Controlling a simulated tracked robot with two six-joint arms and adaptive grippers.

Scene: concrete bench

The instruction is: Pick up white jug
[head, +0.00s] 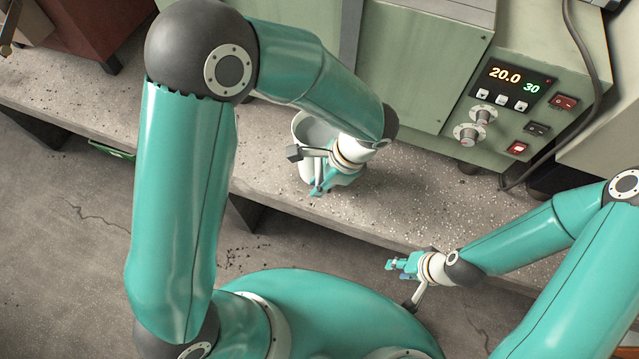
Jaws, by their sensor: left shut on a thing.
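The white jug (303,171) stands upright on the concrete bench, in front of the green machine. Its open top and grey inside show, and my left arm and gripper hide its right side. My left gripper (318,187) is at the near right side of the jug, shut on it. The exact finger contact is partly hidden. My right gripper (392,265) is well away from the jug, lower right, near the bench's front edge. It is small in view, and I cannot tell its opening; no held object shows.
The green machine (400,75) with a lit display (512,82), knobs and switches stands behind the jug. A dark cable (584,110) hangs down its right side to the bench. A reddish-brown box (95,30) is at the back left. The bench (420,195) is clear right of the jug.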

